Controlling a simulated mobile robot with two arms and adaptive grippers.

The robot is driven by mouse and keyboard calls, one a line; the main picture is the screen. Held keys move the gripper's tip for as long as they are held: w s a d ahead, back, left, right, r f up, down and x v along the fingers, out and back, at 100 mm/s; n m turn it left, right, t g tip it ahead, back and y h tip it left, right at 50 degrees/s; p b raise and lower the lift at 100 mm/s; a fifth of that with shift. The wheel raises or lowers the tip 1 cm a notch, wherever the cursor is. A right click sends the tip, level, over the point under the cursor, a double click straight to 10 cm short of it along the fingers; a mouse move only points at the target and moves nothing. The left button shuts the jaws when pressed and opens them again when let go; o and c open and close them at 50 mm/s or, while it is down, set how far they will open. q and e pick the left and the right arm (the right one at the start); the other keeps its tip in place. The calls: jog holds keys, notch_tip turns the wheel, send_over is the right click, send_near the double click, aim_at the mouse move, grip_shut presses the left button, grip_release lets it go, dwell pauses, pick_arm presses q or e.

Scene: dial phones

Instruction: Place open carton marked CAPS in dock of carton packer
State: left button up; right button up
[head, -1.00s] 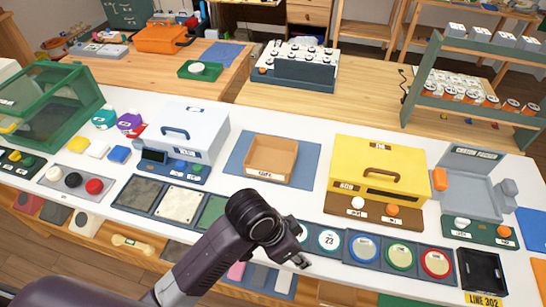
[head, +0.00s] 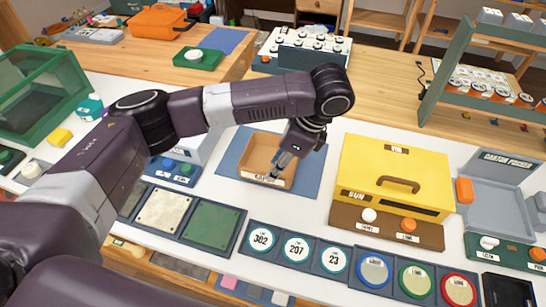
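The open brown carton (head: 258,151) sits upright on a blue mat (head: 306,180) in the middle of the white table. A white label is on its front wall, partly covered by my gripper, and its lettering is too small to read. My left gripper (head: 280,168) points down at the carton's front right part, overlapping its inside and front wall. I cannot tell whether it touches the wall or how far its fingers are apart. The grey carton packer (head: 494,205) stands at the far right, with a flat grey tray area as its dock. My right gripper is not in view.
A yellow box-shaped machine (head: 392,172) with a top handle stands between the carton and the packer. Round labelled discs (head: 297,245) lie in holders along the front. A green rack (head: 452,75) rises behind the packer.

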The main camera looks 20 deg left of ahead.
aim_at(264, 174)
pick_arm(q)
jog(key=shift+w+a+r, duration=0.2)
jog(key=shift+w+a, duration=0.05)
jog(key=shift+a, duration=0.15)
jog(key=shift+a+f, duration=0.2)
jog(key=p+x, duration=0.1)
jog(key=x, duration=0.6)
jog(key=shift+w+a, duration=0.1)
jog(key=shift+w, duration=0.05)
jog(key=shift+c, duration=0.4)
grip_shut()
